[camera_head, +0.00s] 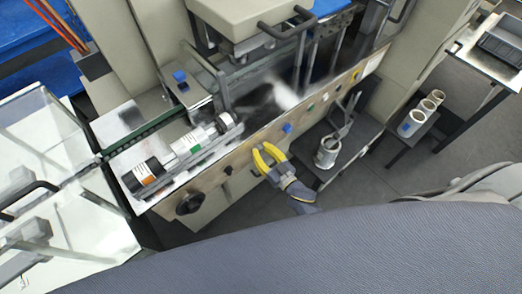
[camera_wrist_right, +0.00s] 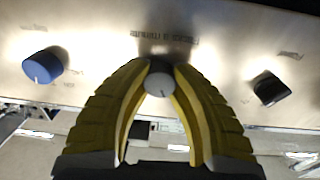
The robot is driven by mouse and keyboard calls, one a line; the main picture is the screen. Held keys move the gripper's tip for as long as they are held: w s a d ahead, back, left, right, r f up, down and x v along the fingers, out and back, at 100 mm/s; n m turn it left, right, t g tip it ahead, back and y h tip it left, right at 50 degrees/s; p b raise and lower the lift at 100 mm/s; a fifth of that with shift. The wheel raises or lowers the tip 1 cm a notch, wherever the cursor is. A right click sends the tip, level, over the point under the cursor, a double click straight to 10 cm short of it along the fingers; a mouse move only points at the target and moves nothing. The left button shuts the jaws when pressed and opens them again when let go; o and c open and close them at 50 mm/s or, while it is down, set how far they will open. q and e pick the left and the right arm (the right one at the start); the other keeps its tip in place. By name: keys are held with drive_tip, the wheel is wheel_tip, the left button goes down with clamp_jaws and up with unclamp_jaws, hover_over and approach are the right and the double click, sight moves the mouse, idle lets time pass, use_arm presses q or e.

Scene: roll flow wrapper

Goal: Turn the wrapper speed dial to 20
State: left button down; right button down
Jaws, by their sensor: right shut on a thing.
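My right gripper (camera_head: 268,158) has yellow fingers and is at the metal control panel (camera_head: 338,87) on the machine's front. In the right wrist view my right gripper (camera_wrist_right: 160,70) has its fingertips closed around a round light grey dial (camera_wrist_right: 160,85). My left gripper is not in view.
A blue dial (camera_wrist_right: 43,66) and a black knob (camera_wrist_right: 269,88) flank the held dial. The blue dial (camera_head: 287,127) shows right of the gripper in the head view.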

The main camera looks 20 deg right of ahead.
drive_tip(key=shift+f, duration=0.15)
drive_tip(key=n, duration=0.5)
drive_tip(key=shift+s+f, duration=0.1)
drive_tip(key=n, duration=0.4)
drive_tip(key=shift+d+n, duration=0.1)
drive_tip(key=shift+n, duration=0.3)
drive_tip(key=shift+f+n, duration=0.1)
drive_tip(key=shift+n, duration=0.2)
drive_tip(key=c, duration=1.4)
unclamp_jaws()
drive_tip(key=o, duration=0.4)
drive_tip(key=shift+r+y, duration=0.2)
drive_tip(key=shift+y, duration=0.2)
drive_tip(key=v, duration=1.1)
drive_tip(key=shift+s, duration=0.4)
drive_tip(key=shift+d+f, duration=0.1)
